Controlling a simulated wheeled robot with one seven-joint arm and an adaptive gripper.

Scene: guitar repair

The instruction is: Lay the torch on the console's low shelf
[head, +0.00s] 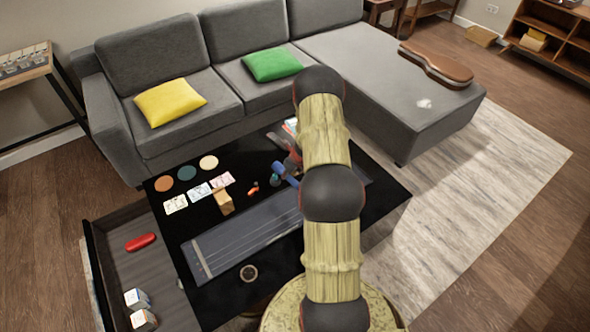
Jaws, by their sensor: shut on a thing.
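A small blue cylindrical thing, which looks like the torch (284,172), shows above the black coffee table, just left of my arm. My gripper (293,162) is at it, small and mostly hidden behind my arm links. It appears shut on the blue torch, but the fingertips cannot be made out. A wooden shelf unit with open compartments, perhaps the console (531,22), stands at the far right back, well away from my gripper. Its low shelf is partly cut off by the picture edge.
A grey sofa (185,130) stands behind. The rug (470,190) at right is clear.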

